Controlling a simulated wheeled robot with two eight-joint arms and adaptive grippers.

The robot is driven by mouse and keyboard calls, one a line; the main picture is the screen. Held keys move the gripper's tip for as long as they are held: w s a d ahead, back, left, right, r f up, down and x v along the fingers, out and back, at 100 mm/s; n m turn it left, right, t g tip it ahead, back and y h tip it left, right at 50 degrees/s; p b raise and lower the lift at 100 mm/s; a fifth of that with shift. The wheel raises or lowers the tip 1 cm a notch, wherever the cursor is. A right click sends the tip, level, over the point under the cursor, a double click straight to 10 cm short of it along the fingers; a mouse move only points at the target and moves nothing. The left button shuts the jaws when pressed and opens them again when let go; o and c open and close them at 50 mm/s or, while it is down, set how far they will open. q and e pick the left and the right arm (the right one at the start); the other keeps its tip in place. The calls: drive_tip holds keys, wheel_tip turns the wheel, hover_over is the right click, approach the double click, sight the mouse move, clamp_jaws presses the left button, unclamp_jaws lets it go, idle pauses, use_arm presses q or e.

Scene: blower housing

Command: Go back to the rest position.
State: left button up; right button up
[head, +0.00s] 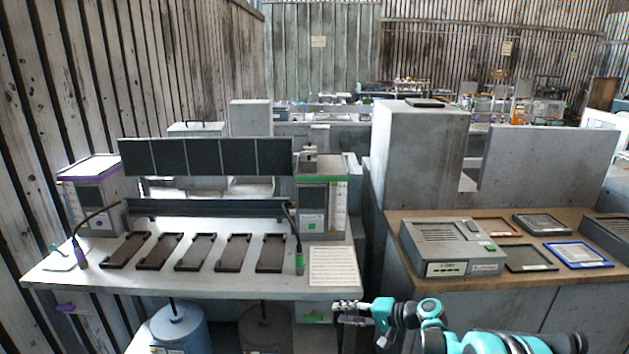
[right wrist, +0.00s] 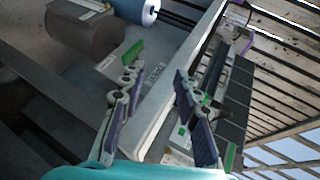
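My right gripper (head: 347,312) is at the lower middle of the head view, in front of the white table's right front corner. Its arm comes in from the lower right. In the right wrist view the two fingers of my right gripper (right wrist: 158,110) stand well apart with nothing held between them. The white table's edge (right wrist: 180,80) shows behind the gap. My left gripper does not show in either view.
The white table (head: 220,286) carries several dark trays (head: 200,252) and a paper sheet (head: 332,266). A blue drum (head: 180,330) stands below. On the right, a wooden-topped bench (head: 400,282) holds a grey housing (head: 445,243) and a blue-framed tray (head: 578,255).

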drive_tip(key=s+r+h, duration=0.3)
drive_tip(key=s+r, duration=0.2)
drive_tip(key=s, duration=0.3)
drive_tip(key=s+d+n+h, duration=0.2)
drive_tip(key=s+d+h, duration=0.2)
drive_tip(key=s, duration=0.8)
drive_tip(key=s+d+n+t+h, duration=0.1)
drive_tip(key=s+d+h, duration=0.4)
drive_tip(key=s, duration=0.8)
drive_tip(key=shift+s+r+n, duration=0.15)
drive_tip(key=shift+r+n, duration=0.05)
drive_tip(key=shift+n, duration=0.4)
